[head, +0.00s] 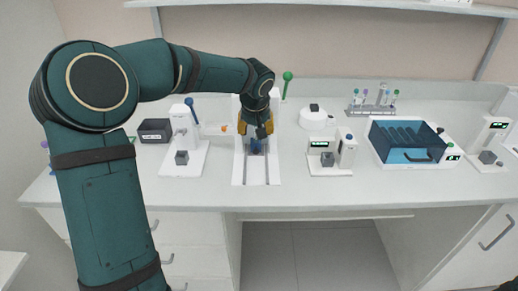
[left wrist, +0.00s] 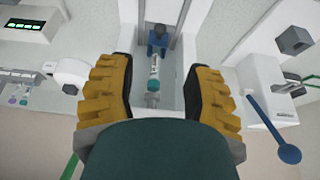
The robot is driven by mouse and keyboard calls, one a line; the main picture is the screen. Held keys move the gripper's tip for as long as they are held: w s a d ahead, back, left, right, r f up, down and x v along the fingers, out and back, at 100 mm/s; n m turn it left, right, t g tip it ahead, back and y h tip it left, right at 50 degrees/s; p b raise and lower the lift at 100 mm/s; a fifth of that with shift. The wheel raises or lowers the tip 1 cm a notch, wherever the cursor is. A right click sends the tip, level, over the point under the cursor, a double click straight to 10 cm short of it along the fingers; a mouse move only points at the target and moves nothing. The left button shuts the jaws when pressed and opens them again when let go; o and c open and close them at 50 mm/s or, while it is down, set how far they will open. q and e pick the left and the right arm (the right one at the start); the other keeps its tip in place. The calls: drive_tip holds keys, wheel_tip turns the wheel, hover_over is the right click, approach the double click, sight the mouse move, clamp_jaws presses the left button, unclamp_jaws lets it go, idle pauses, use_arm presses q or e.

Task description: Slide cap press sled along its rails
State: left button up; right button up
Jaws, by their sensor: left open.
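The white rail base (head: 240,178) lies on the bench in the head view, with two dark rails running front to back. The blue sled (head: 256,147) sits between the rails, partly hidden by my left gripper (head: 256,131), which is over the base. In the left wrist view the sled (left wrist: 157,38) shows ahead, with a clear tube with a teal cap (left wrist: 153,84) lying in line with it. My left gripper (left wrist: 159,68) is open, its two yellow and black fingers apart on either side of the tube. I cannot tell whether they touch anything. My right gripper is not in view.
A green-knobbed lever (head: 288,76) stands behind the base. A white device with a blue-knobbed lever (head: 189,104) stands left, and a small device with a green display (head: 322,144) right. A blue-lidded box (head: 405,141) is farther right. The bench's front strip is clear.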

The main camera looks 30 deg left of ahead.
sight(256, 151)
use_arm(q)
drive_tip(key=b+x, duration=0.2)
drive_tip(key=x, duration=1)
drive_tip(key=shift+a+f, duration=0.1)
drive_tip(key=shift+f, duration=0.35)
clamp_jaws()
